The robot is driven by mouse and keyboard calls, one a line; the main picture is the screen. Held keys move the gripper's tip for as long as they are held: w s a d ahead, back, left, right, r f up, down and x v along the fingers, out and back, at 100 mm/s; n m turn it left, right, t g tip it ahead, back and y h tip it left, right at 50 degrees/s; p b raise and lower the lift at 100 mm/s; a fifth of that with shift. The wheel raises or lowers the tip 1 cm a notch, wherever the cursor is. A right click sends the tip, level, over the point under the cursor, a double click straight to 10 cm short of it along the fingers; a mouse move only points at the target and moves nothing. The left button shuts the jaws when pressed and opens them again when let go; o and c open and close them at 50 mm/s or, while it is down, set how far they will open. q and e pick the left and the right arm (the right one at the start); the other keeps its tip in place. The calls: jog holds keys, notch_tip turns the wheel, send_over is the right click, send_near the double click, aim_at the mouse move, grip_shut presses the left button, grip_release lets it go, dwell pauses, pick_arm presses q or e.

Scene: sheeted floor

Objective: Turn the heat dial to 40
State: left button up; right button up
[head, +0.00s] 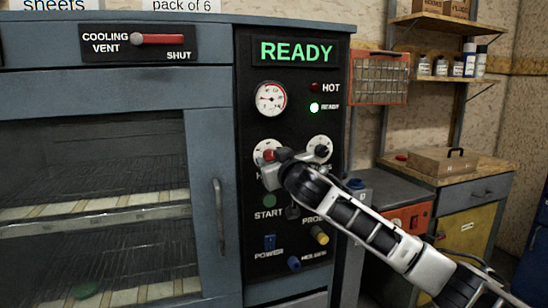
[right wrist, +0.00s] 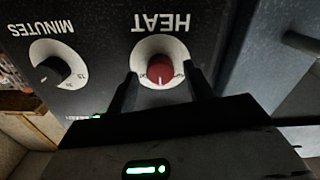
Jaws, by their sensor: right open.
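The heat dial (head: 262,148) is on the black control panel, a white disc with a red knob, partly hidden by my right gripper in the head view. In the right wrist view, which is upside down, the red knob (right wrist: 160,68) sits under the label HEAT, with a pale pointer line on it. The scale numbers are too small or hidden to read. My right gripper (right wrist: 160,77) is open, with one finger on each side of the knob. I cannot tell whether either finger touches it. My left gripper is not in view.
The minutes dial (head: 320,146), with a black knob, is close to the right of the heat dial. The panel display (head: 296,52) reads READY. Below are a green start button (head: 270,200) and power switch (head: 270,242). The oven door handle (head: 218,207) stands out at left.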

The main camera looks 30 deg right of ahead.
jog(key=shift+w, duration=0.25)
jog(key=c, duration=1)
